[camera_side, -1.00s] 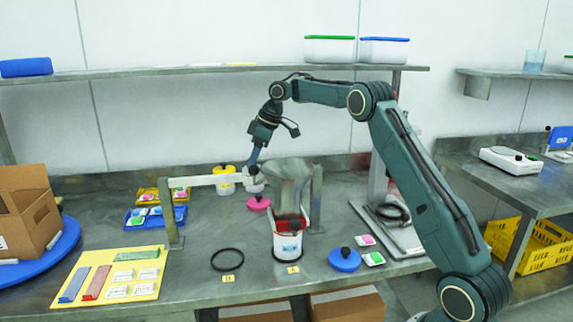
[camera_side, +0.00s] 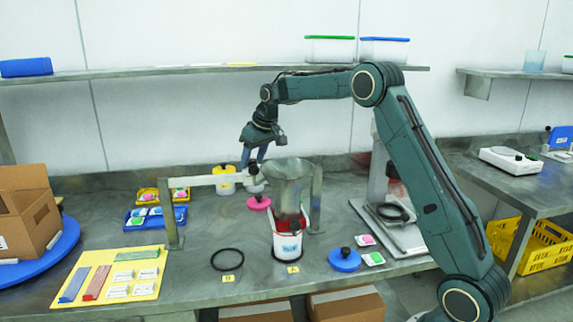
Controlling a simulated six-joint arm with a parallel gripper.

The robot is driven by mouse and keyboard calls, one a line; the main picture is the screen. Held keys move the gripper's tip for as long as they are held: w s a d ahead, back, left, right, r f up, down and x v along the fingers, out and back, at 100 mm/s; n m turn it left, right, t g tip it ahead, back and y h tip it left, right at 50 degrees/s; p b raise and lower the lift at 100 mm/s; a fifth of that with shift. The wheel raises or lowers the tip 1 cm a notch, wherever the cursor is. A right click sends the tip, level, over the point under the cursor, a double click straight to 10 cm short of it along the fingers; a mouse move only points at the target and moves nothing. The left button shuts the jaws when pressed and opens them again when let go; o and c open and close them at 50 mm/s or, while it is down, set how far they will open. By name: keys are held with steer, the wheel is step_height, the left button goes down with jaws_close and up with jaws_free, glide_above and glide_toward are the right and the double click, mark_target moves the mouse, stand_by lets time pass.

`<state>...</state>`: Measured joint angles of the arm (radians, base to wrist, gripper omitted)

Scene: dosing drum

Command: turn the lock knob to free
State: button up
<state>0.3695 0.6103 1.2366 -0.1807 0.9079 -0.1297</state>
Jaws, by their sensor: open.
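My gripper (camera_side: 253,162) points down above the white crossbar (camera_side: 205,180) of the dosing frame, just left of the grey hopper (camera_side: 287,175). Its two fingers show apart, with nothing seen between them. A small dark knob (camera_side: 253,170) sits at the crossbar's right part, right below or between the fingertips. I cannot tell whether the fingers touch it or which way the knob is turned. Below the hopper stands a white container (camera_side: 287,247) with red on it.
A yellow-lidded jar (camera_side: 225,184) and a pink lid (camera_side: 259,203) stand near the crossbar. A blue lid (camera_side: 345,260) and a black ring (camera_side: 227,260) lie in front. A frame post (camera_side: 172,222) rises at left. The shelf (camera_side: 200,73) runs behind the arm.

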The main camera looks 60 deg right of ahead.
steer(key=m, duration=0.1)
steer(key=m+h, duration=0.1)
steer(key=m, duration=0.1)
steer(key=shift+a+m, duration=0.25)
steer(key=shift+m, duration=0.15)
steer(key=w+v, duration=0.1)
steer(key=v, duration=1.3)
steer(key=s+a+n, duration=0.1)
steer(key=s+a, duration=0.5)
steer(key=s, duration=0.4)
steer(key=s+a+r+n, duration=0.1)
steer(key=s+a, duration=0.5)
steer(key=s, duration=0.4)
steer(key=shift+n+t, duration=0.3)
steer(key=w+d+m, duration=0.2)
steer(key=w+d, duration=0.3)
steer(key=w, duration=0.5)
steer(key=w+d+f+m+g, duration=0.1)
steer(key=w+d+m, duration=0.1)
steer(key=w+d, duration=0.4)
steer(key=w, duration=0.4)
steer(key=shift+h, duration=0.4)
steer(key=shift+w+d+f, duration=0.15)
steer(key=shift+f, duration=0.05)
